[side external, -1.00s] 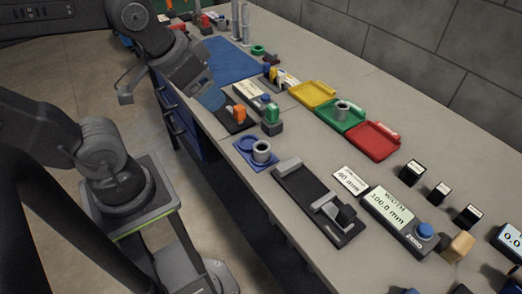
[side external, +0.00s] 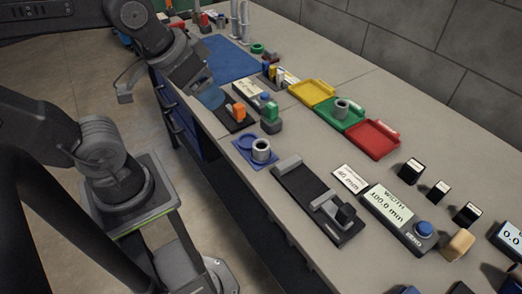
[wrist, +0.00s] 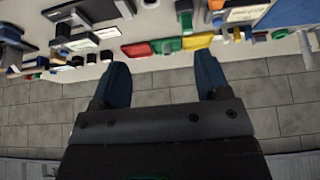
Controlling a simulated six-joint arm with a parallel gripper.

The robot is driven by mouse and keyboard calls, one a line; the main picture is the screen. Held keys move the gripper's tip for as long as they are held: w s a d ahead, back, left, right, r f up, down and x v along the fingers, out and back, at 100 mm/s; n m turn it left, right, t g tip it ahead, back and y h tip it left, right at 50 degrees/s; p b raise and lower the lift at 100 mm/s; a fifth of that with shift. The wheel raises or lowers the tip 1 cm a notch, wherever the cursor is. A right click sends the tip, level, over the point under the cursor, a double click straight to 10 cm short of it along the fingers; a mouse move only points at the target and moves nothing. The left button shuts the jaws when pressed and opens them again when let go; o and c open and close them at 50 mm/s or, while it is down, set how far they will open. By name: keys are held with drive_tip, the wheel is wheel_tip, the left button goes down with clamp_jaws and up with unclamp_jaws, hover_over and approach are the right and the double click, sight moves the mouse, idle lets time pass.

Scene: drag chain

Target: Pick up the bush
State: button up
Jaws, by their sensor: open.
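A grey ring-shaped bush (side external: 342,106) stands upright on the green tray (side external: 357,117). A second, similar grey ring (side external: 261,150) stands on a blue fixture (side external: 244,144) near the bench's front edge. My gripper (side external: 210,98) is at the bench's front edge, to the left of both rings and apart from them. In the wrist view its two blue fingers (wrist: 163,82) are spread wide with nothing between them. The green tray also shows at the top of the wrist view (wrist: 167,46); the bush on it is too small to make out clearly.
A yellow tray (side external: 312,93) and a red tray (side external: 373,140) flank the green one. A block with orange and green pieces (side external: 238,113) stands close to my gripper. A black slide gauge (side external: 300,189) and a width display (side external: 397,212) lie to the right. The bench behind the trays is clear.

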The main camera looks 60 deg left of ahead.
drive_tip(key=shift+o, duration=0.4)
drive_tip(key=m+g, duration=0.6)
drive_tip(key=m, duration=1.2)
hover_over(261, 148)
drive_tip(key=s+d, duration=0.1)
drive_tip(key=s, duration=0.1)
wheel_tip(261, 148, down, 7)
drive_tip(key=f, duration=0.8)
drive_tip(key=shift+w+f, duration=0.2)
drive_tip(key=shift+w, duration=0.05)
drive_tip(key=shift+w+d+f, duration=0.1)
drive_tip(key=shift+w+f, duration=0.1)
drive_tip(key=shift+f, duration=1.1)
drive_tip(key=shift+w+d+f, duration=0.1)
drive_tip(key=shift+w+f, duration=0.05)
drive_tip(key=shift+f, duration=1.1)
drive_tip(key=c, duration=1.2)
